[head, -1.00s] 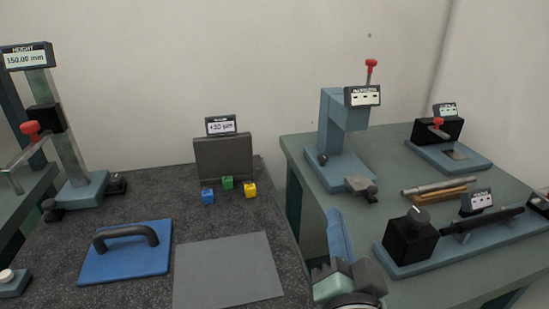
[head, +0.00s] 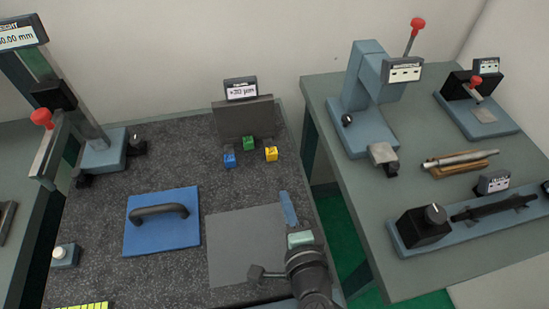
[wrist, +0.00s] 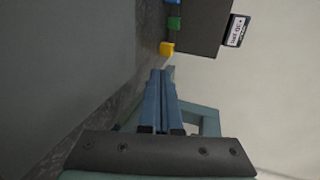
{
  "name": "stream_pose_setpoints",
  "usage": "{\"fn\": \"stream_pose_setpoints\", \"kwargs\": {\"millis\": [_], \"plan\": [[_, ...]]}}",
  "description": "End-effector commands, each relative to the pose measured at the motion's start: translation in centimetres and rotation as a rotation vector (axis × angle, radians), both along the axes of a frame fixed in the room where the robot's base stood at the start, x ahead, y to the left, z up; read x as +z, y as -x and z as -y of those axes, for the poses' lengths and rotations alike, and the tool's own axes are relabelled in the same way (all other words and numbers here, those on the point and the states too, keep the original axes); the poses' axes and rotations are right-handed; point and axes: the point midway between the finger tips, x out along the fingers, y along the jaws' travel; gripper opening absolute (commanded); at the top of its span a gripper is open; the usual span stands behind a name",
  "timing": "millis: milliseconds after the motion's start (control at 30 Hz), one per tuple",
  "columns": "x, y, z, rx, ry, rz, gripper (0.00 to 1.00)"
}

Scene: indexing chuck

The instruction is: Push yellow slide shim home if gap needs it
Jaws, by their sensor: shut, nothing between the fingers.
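The yellow slide shim shows as a small yellow cube (head: 271,154) at the front right of an upright dark grey block (head: 243,120). It also shows in the wrist view, as a yellow block (wrist: 166,48) just beyond my fingertips. A green cube (head: 249,143) and a blue cube (head: 229,160) stand to its left. A small display (head: 241,90) on the block gives a reading in µm, too blurred to read surely. My gripper (head: 286,198), with blue fingers, is shut and empty. It is nearer the camera than the yellow cube, apart from it, by the grey sheet's right edge.
A flat grey sheet (head: 240,250) and a blue plate with a black handle (head: 160,238) lie on the dark speckled table. A height stand (head: 98,150) is at left. A gap separates this table from the right-hand table (head: 345,185), which bears several fixtures.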

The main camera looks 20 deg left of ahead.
Motion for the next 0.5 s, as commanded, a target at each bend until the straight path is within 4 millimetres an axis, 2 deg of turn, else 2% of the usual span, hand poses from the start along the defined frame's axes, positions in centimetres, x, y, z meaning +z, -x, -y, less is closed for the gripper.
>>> {"fn": "stream_pose_setpoints", "kwargs": {"millis": [100,333,500], "plan": [[-0.6,-2.2,-1.5,0.003,0.002,0.003,0.0],[-2.0,-5.7,-3.8,0.002,0.004,0.003,0.0],[-1.9,-7.8,-5.2,0.001,0.003,0.004,0.0]]}}
